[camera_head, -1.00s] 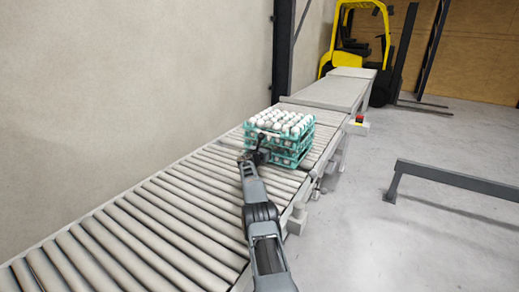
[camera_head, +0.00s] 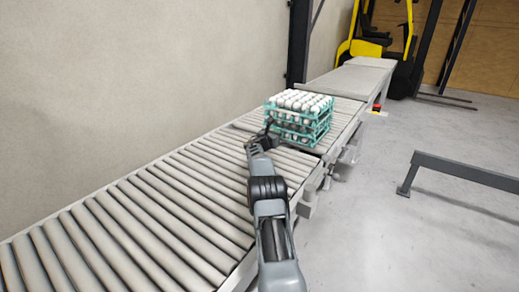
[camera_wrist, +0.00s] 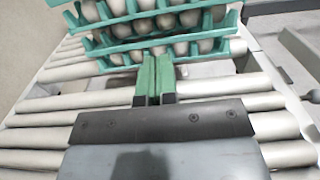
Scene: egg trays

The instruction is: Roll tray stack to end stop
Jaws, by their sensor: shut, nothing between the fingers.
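The tray stack (camera_head: 296,120) is several teal trays full of white eggs, upright on the roller conveyor (camera_head: 160,200). In the head view it stands towards the far end of the rollers, where a flat grey section begins. My gripper (camera_head: 268,128) is at the near left side of the stack. In the wrist view, the gripper (camera_wrist: 154,62) has its green-tipped fingers together and empty, up against the lower trays of the stack (camera_wrist: 215,50). I cannot tell for sure whether they touch. No end stop can be made out clearly.
A flat grey conveyor section (camera_head: 350,82) continues beyond the rollers. A wall (camera_head: 130,80) runs along the left, with a dark post (camera_head: 298,40). A yellow forklift (camera_head: 362,46) stands at the back. A low grey rail (camera_head: 470,172) is on the open floor at right.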

